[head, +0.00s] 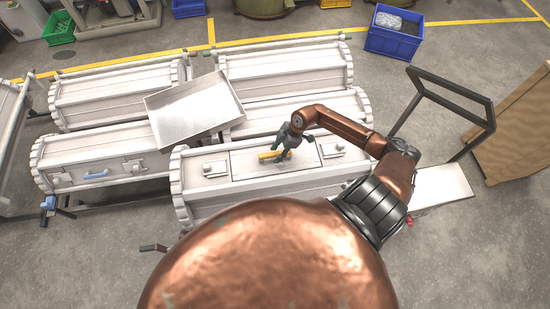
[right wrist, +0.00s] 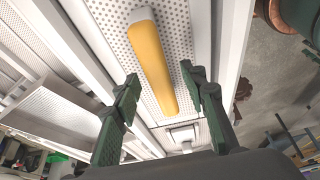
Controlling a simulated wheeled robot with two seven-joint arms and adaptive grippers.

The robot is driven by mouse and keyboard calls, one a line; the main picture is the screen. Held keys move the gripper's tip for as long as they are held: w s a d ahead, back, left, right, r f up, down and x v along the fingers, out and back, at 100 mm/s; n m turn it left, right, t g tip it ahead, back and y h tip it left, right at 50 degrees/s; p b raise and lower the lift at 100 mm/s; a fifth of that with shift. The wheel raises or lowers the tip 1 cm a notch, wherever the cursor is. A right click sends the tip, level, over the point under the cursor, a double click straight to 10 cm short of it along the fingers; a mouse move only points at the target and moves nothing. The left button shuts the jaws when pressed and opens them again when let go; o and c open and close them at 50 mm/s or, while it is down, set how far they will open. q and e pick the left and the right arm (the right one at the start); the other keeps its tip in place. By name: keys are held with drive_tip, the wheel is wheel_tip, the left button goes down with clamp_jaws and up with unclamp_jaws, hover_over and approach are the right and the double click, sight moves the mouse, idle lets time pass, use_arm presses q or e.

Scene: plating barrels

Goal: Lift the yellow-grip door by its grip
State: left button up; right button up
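The yellow grip (head: 266,155) is a bar on the light door panel (head: 305,160) in the top of the nearest white barrel (head: 186,200). The door looks flat in the barrel top. My right gripper (head: 283,155) is over the grip and hides part of it in the head view. In the right wrist view the yellow grip (right wrist: 153,62) runs lengthwise over the perforated door (right wrist: 181,38). My right gripper (right wrist: 164,92) is open, a dark finger on each side of the grip's near end, with gaps on both sides. My left gripper is not in view.
Several other white barrels stand behind and to the left; one has a blue grip (head: 95,175). A shallow metal tray (head: 194,108) lies tilted across barrels. A dark-framed cart (head: 450,185) stands at right. A blue crate (head: 393,42) sits on the floor behind.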

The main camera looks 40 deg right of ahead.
drive_tip(key=shift+x, duration=1)
drive_tip(key=shift+f, duration=0.2)
drive_tip(key=shift+c, duration=0.2)
clamp_jaws()
